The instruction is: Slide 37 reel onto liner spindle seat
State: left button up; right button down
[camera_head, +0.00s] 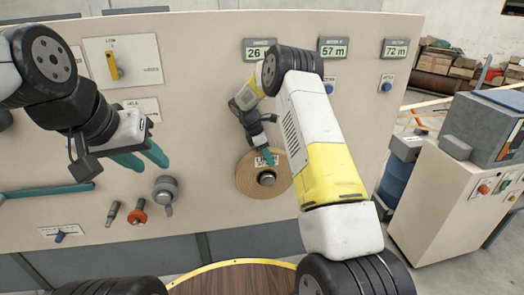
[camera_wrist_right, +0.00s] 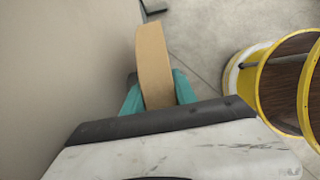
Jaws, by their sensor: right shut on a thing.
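The tan reel (camera_head: 248,183) is upright against the machine's panel in the head view, with a grey metal spindle end (camera_head: 267,178) showing in its centre. It appears around the spindle, but I cannot tell how far on it sits. My right gripper (camera_head: 266,158) is shut on the reel's upper part; a small white label behind the fingers is partly hidden. In the right wrist view the reel (camera_wrist_right: 152,55) appears edge-on between the teal fingers (camera_wrist_right: 158,95). My left gripper (camera_head: 150,164) is empty, its teal fingers apart, in front of the panel at left.
A grey knob (camera_head: 165,190) and an orange-collared post (camera_head: 137,215) stick out of the panel below my left gripper. Displays line the panel's top. A round yellow-rimmed wooden top (camera_head: 235,280) is at the bottom. A control cabinet (camera_head: 445,205) stands right.

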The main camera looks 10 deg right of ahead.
jog(key=s+r, duration=0.1)
jog(key=s, duration=1.6)
jog(key=shift+s+d, duration=0.15)
jog(key=shift+d, duration=0.2)
